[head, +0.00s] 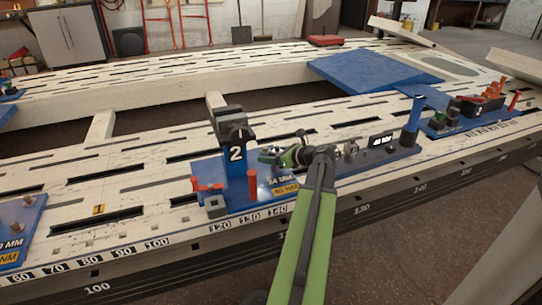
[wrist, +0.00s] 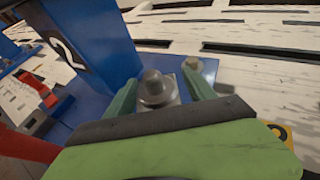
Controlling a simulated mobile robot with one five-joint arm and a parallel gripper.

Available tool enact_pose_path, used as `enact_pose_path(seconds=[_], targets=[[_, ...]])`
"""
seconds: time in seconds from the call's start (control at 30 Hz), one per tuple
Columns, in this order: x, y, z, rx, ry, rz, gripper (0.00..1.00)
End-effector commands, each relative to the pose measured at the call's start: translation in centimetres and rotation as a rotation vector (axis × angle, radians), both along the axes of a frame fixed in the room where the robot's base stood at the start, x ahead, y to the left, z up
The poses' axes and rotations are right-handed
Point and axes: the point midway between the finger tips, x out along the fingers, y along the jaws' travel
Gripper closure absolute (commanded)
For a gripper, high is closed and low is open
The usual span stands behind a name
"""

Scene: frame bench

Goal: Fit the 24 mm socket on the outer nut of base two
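Base two (head: 236,178) is a blue post with a white "2" on a blue plate, with a grey clamp-like block on top. Its plate label (head: 285,188) reads 24 MM and 40 NM. My gripper (head: 283,155) is low over the right part of this plate. In the wrist view my gripper (wrist: 160,88) has its green fingers apart, either side of a grey round stud-like part (wrist: 155,88) on a pale square pad. I cannot tell whether this is a nut or a socket. A smaller metal nut-like part (wrist: 194,64) sits by the right fingertip. The blue post (wrist: 92,42) rises at left.
A red upright pin (head: 252,183) and a red handle stand on the base two plate. Another blue station (head: 455,115) is farther right. The slotted bench top behind is mostly clear.

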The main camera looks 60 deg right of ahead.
Motion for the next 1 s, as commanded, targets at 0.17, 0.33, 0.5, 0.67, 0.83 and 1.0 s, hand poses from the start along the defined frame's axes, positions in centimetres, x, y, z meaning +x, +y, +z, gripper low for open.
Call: enact_pose_path(seconds=[0.17,0.33,0.5,0.67,0.83,1.0], targets=[[0.0,0.0,0.0,0.000,0.000,0.000,0.37],[-0.6,0.1,0.4,0.000,0.001,0.000,0.37],[-3.8,0.5,2.1,0.000,0.001,-0.003,0.37],[-8.1,1.0,3.9,0.000,0.001,-0.004,0.37],[-12.3,1.4,5.6,-0.001,0.000,-0.004,0.37],[-15.0,1.6,6.5,0.000,0.000,-0.002,0.37]])
